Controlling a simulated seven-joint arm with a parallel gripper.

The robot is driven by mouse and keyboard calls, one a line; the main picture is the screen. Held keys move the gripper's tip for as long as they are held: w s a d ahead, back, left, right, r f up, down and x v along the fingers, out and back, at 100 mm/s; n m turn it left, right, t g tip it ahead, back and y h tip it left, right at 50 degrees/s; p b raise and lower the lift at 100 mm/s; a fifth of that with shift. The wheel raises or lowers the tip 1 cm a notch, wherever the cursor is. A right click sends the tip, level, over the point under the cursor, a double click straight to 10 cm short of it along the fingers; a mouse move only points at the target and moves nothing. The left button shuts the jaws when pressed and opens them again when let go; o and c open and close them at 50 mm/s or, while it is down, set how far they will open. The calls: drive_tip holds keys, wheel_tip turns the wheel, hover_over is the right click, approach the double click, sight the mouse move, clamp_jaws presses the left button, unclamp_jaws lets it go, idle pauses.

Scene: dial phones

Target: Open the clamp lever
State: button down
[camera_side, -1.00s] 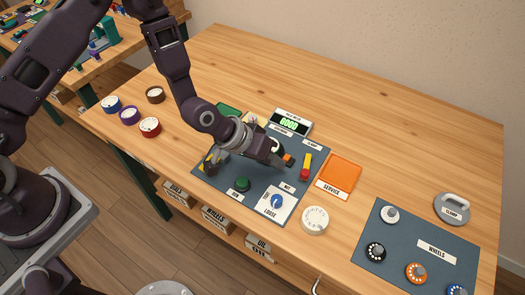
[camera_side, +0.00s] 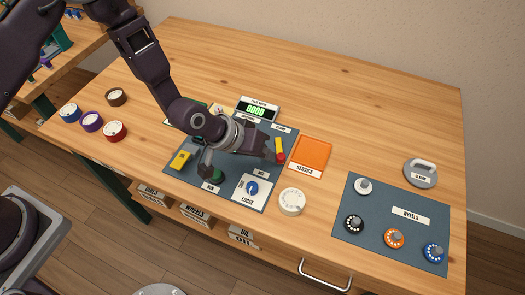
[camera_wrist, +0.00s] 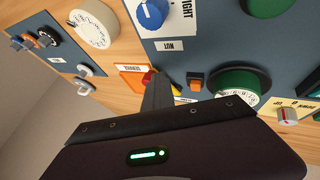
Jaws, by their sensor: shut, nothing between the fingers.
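The clamp lever, with a yellow bar and red end (camera_side: 279,146), is at the right edge of the blue-grey panel (camera_side: 215,192), near the small CLAMP label. My gripper (camera_side: 270,153) is shut and empty, low over the panel, with its tip close against the left side of the lever. I cannot tell whether they touch. In the wrist view the shut fingers (camera_wrist: 157,92) reach toward the lever, whose red part (camera_wrist: 150,77) shows behind them. Part of the lever is hidden by the fingers.
An orange SERVICE tray (camera_side: 312,151) lies right of the lever. An orange button (camera_wrist: 194,82) is near the fingers.

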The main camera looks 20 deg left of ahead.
drive_tip(key=shift+s+d+r, duration=0.1)
drive_tip(key=shift+d+r, duration=0.05)
drive_tip(key=shift+d, duration=0.4)
drive_tip(key=shift+a, duration=0.1)
drive_tip(key=shift+w+a, duration=0.25)
drive_tip(key=shift+a, duration=0.55)
drive_tip(key=a, duration=0.1)
drive_tip(key=s+a, duration=0.1)
drive_tip(key=a, duration=0.1)
drive_tip(key=shift+s+a+r, duration=0.3)
drive_tip(key=shift+a, duration=0.1)
drive_tip(key=s+a+r+y, duration=0.1)
drive_tip(key=s+a+r, duration=0.1)
drive_tip(key=a+r, duration=0.3)
drive_tip(key=s+a+r+m+y, duration=0.15)
drive_tip(key=a+r, duration=0.25)
drive_tip(key=r, duration=0.4)
drive_tip(key=s+a+r+y, duration=0.1)
drive_tip(key=s+a+r, duration=0.25)
drive_tip(key=r, duration=0.25)
drive_tip(key=s+a+r, duration=0.2)
drive_tip(key=s+r, duration=0.1)
drive_tip(key=s, duration=0.2)
drive_tip(key=s+a+r+n+y, duration=0.1)
drive_tip(key=s+a+r, duration=0.2)
drive_tip(key=s, duration=0.3)
drive_tip(key=s+a+r, duration=0.3)
drive_tip(key=s+r, duration=0.1)
drive_tip(key=s, duration=0.2)
